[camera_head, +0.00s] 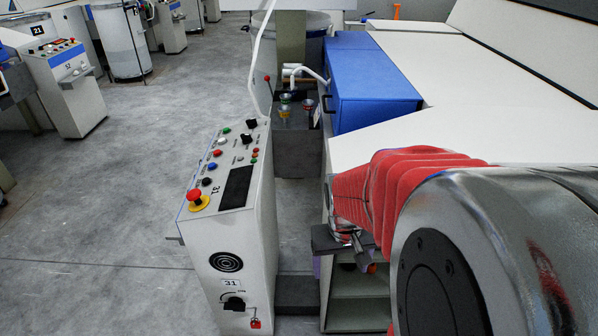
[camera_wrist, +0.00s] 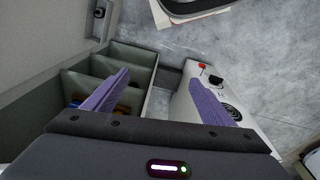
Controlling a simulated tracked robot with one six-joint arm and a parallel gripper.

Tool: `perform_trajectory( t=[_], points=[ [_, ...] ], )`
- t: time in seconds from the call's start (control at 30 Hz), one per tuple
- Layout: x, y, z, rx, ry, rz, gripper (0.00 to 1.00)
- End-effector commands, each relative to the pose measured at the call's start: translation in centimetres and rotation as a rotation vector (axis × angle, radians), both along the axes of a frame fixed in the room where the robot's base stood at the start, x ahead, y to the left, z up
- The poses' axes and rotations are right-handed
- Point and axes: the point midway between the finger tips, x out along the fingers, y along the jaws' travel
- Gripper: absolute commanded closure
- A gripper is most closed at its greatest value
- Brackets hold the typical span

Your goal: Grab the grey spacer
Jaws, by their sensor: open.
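I cannot pick out a grey spacer in either view. My gripper (camera_wrist: 158,76) is open in the wrist view, its two purple fingers wide apart with nothing between them. The left finger overlaps an open grey compartment unit (camera_wrist: 142,62), and the right finger overlaps a white control cabinet. Small blue and orange items show partly behind the left finger, too hidden to name. In the head view my gripper (camera_head: 335,242) is beside the front of the white machine, above its open shelves (camera_head: 358,290), and is mostly hidden by my arm.
The control cabinet marked 31 (camera_head: 236,262) stands left of my gripper, with a narrow gap between it and the machine. A blue box (camera_head: 375,90) and the machine's white top (camera_head: 470,125) are behind. Open floor (camera_head: 120,200) lies to the left.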

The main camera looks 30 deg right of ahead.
Motion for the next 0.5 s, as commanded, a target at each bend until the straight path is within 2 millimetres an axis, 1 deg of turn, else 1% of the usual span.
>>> perform_trajectory(
  t=[0.03, 0.1, 0.27, 0.5],
  points=[
    [-0.2, -1.1, -1.2, 0.004, 0.017, -0.02, 0.23],
    [-0.4, -2.5, -2.5, 0.004, 0.03, -0.041, 0.23],
    [-0.8, -5.7, -5.9, 0.001, 0.051, -0.081, 0.23],
    [-1.9, -10.2, -11.3, -0.003, 0.06, -0.13, 0.23]
  ],
)
